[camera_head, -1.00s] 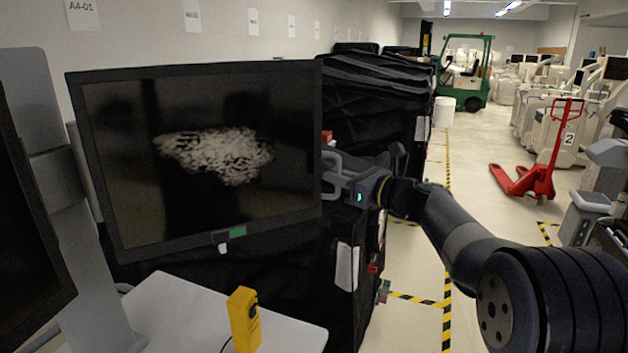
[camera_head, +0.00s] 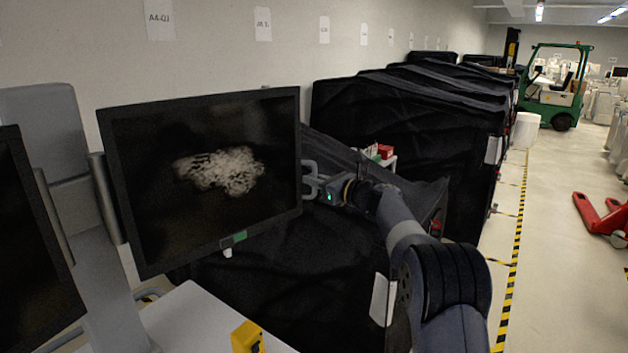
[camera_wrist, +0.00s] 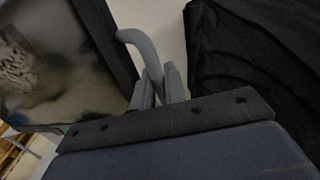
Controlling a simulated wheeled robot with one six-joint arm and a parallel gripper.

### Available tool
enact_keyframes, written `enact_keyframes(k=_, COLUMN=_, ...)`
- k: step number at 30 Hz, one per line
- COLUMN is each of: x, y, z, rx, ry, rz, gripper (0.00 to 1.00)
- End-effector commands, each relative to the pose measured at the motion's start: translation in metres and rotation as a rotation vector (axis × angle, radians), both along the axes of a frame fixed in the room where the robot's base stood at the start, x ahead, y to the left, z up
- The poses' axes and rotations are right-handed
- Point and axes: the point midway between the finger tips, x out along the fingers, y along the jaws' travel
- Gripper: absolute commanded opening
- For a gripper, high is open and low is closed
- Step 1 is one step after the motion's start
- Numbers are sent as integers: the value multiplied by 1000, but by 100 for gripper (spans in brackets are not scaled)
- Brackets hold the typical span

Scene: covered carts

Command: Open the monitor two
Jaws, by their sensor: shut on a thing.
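A large black monitor (camera_head: 205,180) with a grey-white scan picture stands left of centre in the head view, on a grey stand. It is seen at an angle, and part of it fills the left of the wrist view (camera_wrist: 45,60). A grey curved handle (camera_wrist: 143,50) is at the monitor's right edge. My gripper (camera_head: 317,185) is shut on this handle; its fingers close around the handle's lower part in the wrist view (camera_wrist: 160,88). A second dark monitor (camera_head: 28,250) is partly cut off at the far left.
A white cart top (camera_head: 190,318) with a yellow device (camera_head: 247,337) lies below the monitor. Carts under black covers (camera_head: 410,130) stand behind and right of my gripper. Clear floor (camera_head: 545,240) with yellow-black tape lies to the right; a red pallet jack (camera_head: 602,218) and green forklift (camera_head: 553,85) stand there.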

Motion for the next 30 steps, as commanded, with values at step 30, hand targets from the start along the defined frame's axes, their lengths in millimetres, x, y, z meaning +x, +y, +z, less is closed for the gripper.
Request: enact_keyframes(k=30, x=6, y=1, z=0, rx=0, ry=0, rz=10, gripper=30)
